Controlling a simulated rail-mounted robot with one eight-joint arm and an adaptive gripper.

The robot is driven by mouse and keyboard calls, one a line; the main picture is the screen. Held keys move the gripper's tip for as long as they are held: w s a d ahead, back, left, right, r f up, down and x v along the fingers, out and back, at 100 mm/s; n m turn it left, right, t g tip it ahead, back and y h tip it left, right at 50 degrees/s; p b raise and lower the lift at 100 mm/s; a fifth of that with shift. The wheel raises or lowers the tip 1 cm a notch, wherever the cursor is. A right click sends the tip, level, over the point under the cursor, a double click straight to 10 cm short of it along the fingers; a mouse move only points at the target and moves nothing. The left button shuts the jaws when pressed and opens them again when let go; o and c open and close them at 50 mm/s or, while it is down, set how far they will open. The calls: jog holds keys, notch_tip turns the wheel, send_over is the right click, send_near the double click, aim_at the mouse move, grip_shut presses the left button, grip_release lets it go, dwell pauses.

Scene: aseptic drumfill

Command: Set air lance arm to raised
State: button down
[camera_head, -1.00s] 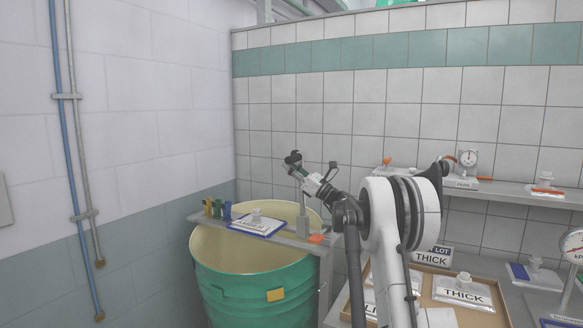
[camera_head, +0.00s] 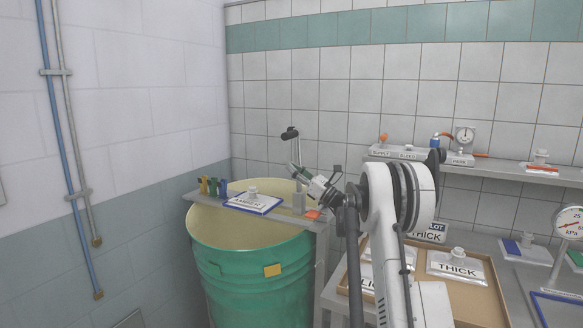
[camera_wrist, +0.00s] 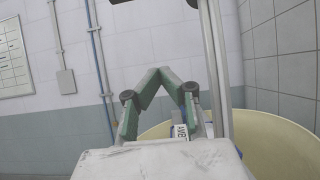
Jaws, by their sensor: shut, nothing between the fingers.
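The air lance arm looks like a thin metal post (camera_head: 299,156) with a black end (camera_head: 290,133) at its top. It stands upright from a grey block (camera_head: 299,201) on the rail across the green drum (camera_head: 255,275). My gripper (camera_head: 293,166) is below the black end, beside the post, and looks apart from it. In the wrist view my green fingers (camera_wrist: 166,76) meet at their tips with nothing between them. An upright metal post (camera_wrist: 216,70) passes close on their right there. The exact gap cannot be told.
A tray (camera_head: 490,270) with labelled pouches stands at right. A shelf (camera_head: 500,173) with gauges runs along the wall. The air above the drum's left side is free.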

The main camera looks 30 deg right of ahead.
dwell(0.3)
jog(key=s+a+r+n+g, duration=0.1)
jog(key=a+n+g, duration=0.2)
jog(key=a, duration=0.6)
jog(key=s+a+r+n+g, duration=0.1)
jog(key=a+r+n+g, duration=0.15)
jog(key=a, duration=0.65)
jog(key=s+a+f+n+g+h, duration=0.3)
jog(key=s+a+n+g, duration=0.35)
jog(key=s+a, duration=0.65)
jog(key=s+a+f+n+g+h, duration=0.1)
jog(key=s+a+f+n+h, duration=0.15)
jog(key=s+a+n, duration=0.4)
jog(key=s+a+f+n+h, duration=0.2)
jog(key=s+a+f+n, duration=0.15)
jog(key=s, duration=0.65)
jog(key=s+d+f+n+h, duration=0.1)
jog(key=s+f+n, duration=0.3)
jog(key=s, duration=0.4)
jog(key=s+d+f+n+h, duration=0.2)
jog(key=s+f+n+h, duration=0.1)
jog(key=s, duration=0.5)
jog(key=shift+d+f+n, duration=0.15)
jog(key=shift+f+n, duration=0.35)
jog(key=shift+f, duration=0.45)
